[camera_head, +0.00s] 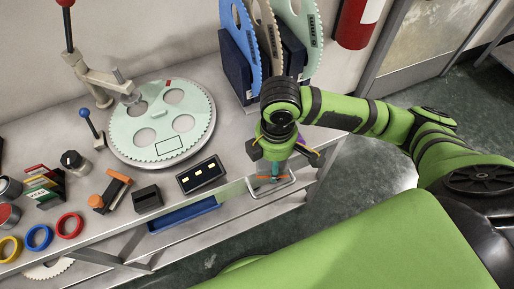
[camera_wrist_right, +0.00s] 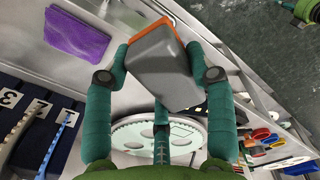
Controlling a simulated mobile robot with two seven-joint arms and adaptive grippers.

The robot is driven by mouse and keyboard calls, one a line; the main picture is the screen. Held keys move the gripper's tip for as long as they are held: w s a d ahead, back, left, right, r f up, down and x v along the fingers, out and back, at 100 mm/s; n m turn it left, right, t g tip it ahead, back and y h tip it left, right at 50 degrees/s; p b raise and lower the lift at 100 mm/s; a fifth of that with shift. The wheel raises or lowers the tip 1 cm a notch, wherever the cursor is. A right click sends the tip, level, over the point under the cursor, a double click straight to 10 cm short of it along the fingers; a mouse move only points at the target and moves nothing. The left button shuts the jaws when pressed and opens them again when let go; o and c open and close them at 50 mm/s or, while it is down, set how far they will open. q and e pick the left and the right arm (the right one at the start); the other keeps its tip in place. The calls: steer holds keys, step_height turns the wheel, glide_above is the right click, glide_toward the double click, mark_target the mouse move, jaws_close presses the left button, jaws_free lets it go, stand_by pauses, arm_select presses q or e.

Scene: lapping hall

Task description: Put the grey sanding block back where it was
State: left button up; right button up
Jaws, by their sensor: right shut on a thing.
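The grey sanding block (camera_wrist_right: 158,72) with an orange face along its edge is held between the teal fingers of my right gripper in the right wrist view. It looks tilted there. In the head view my right gripper (camera_head: 276,166) is over the right end of the bench, near its front edge and a bent metal handle. Only a thin orange strip of the block (camera_head: 266,178) shows below the fingers there; the rest is hidden. I cannot tell whether the block touches the bench. My left gripper is not in view.
A purple pad (camera_wrist_right: 76,41) lies near the gripper. A dark rack (camera_head: 238,62) holds upright toothed discs behind.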

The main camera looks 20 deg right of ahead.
glide_above(246, 159)
step_height(246, 159, down, 6)
steer(key=shift+r+p, duration=0.1)
steer(key=shift+p, duration=0.35)
steer(key=shift+f, duration=0.25)
step_height(246, 159, down, 3)
steer(key=shift+f+p, duration=0.1)
steer(key=shift+p, duration=0.3)
steer(key=shift+f, duration=0.3)
steer(key=shift+f, duration=0.15)
steer(key=o, duration=1)
step_height(246, 159, up, 12)
steer(key=shift+r+b, duration=0.15)
steer(key=shift+b, duration=0.35)
